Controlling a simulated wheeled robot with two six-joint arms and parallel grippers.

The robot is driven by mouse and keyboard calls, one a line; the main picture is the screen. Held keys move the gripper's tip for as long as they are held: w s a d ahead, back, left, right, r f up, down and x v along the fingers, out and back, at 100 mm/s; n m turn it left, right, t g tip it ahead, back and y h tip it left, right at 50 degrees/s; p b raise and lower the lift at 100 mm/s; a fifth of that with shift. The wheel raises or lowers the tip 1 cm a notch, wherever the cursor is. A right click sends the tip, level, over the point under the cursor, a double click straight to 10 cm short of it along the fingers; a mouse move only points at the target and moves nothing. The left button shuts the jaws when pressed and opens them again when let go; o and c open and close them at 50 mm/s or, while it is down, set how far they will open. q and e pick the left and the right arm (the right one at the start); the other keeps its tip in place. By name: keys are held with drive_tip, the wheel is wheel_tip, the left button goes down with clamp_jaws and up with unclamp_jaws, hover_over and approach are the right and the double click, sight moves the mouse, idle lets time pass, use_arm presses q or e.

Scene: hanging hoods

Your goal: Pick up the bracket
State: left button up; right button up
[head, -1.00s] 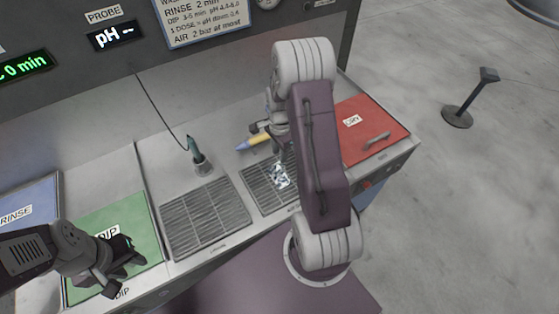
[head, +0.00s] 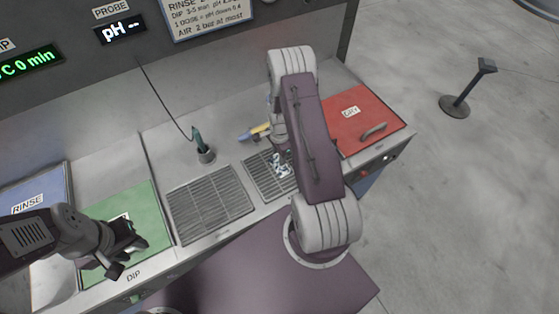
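A small silvery, shiny piece, which looks like the bracket (head: 281,168), lies on the right-hand metal grate (head: 262,184). My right gripper (head: 284,152) points down at or just above it. My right arm hides much of that gripper, so I cannot tell whether its fingers are open or touch the piece. My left gripper (head: 134,246) hangs over the green DIP lid (head: 148,205) at the lower left. Its fingers are dark and small, and I cannot make out their opening.
A larger empty grate (head: 210,212) lies left of the bracket. A probe in its holder (head: 205,154) stands behind it. A yellow and blue tool (head: 256,132) lies behind the right grate. A red lid with a handle (head: 362,122) is to the right, a blue RINSE lid (head: 42,188) far left.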

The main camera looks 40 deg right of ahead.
drive_tip(key=shift+w+d+f, duration=0.1)
drive_tip(key=shift+d+f, duration=0.05)
drive_tip(key=shift+f, duration=0.3)
drive_tip(key=shift+r, duration=0.1)
clamp_jaws()
idle(1.0)
